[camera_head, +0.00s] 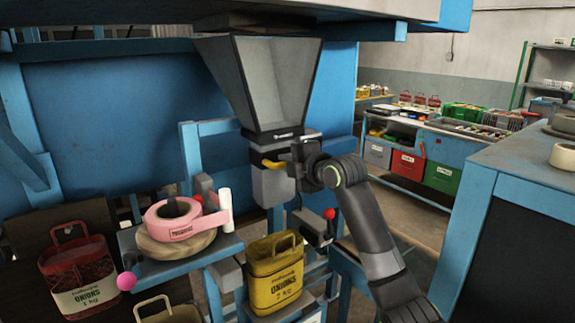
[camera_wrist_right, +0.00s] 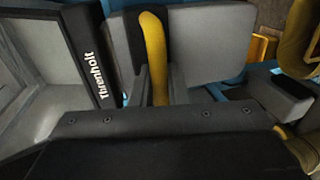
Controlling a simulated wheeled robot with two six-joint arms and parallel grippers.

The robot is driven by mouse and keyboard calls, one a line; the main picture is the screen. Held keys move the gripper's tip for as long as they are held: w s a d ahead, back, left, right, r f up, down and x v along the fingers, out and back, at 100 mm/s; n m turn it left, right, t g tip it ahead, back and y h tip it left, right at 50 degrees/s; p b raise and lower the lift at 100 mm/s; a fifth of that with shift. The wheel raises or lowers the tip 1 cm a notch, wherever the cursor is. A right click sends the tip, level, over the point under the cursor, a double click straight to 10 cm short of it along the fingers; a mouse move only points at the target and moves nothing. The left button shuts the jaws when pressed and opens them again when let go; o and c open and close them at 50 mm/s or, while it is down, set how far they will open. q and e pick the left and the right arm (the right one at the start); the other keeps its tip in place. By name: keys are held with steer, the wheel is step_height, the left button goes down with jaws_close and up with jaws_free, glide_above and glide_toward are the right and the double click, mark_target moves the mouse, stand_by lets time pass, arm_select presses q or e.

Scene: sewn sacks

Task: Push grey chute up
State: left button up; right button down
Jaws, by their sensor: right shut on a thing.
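The grey funnel-shaped chute (camera_head: 275,80) hangs under the overhead housing, with a black labelled band at its lower end. Below it is a grey box-like part (camera_head: 270,187) with a yellow handle (camera_head: 267,163) on its front. My right gripper (camera_head: 283,163) reaches in from the right and is shut on the yellow handle. In the right wrist view, the yellow handle (camera_wrist_right: 154,45) passes between the two fingers (camera_wrist_right: 155,85), with the black band (camera_wrist_right: 92,60) to its left. My left gripper is not in view.
A yellow onion sack (camera_head: 274,275) stands below the chute. A pink tape roll (camera_head: 172,222) lies on a small shelf at left, near a red onion sack (camera_head: 78,275). A red-knobbed lever (camera_head: 329,214) is close to my right arm. A blue bench (camera_head: 520,170) stands at right.

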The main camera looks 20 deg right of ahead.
steer(key=c, duration=1.5)
jaws_free()
steer(key=shift+r, duration=0.4)
steer(key=shift+o, duration=0.2)
steer(key=shift+s+d+f, duration=0.1)
steer(key=shift+s+f, duration=0.05)
steer(key=b+v, duration=0.6)
steer(key=v, duration=1.1)
steer(key=shift+f, duration=0.1)
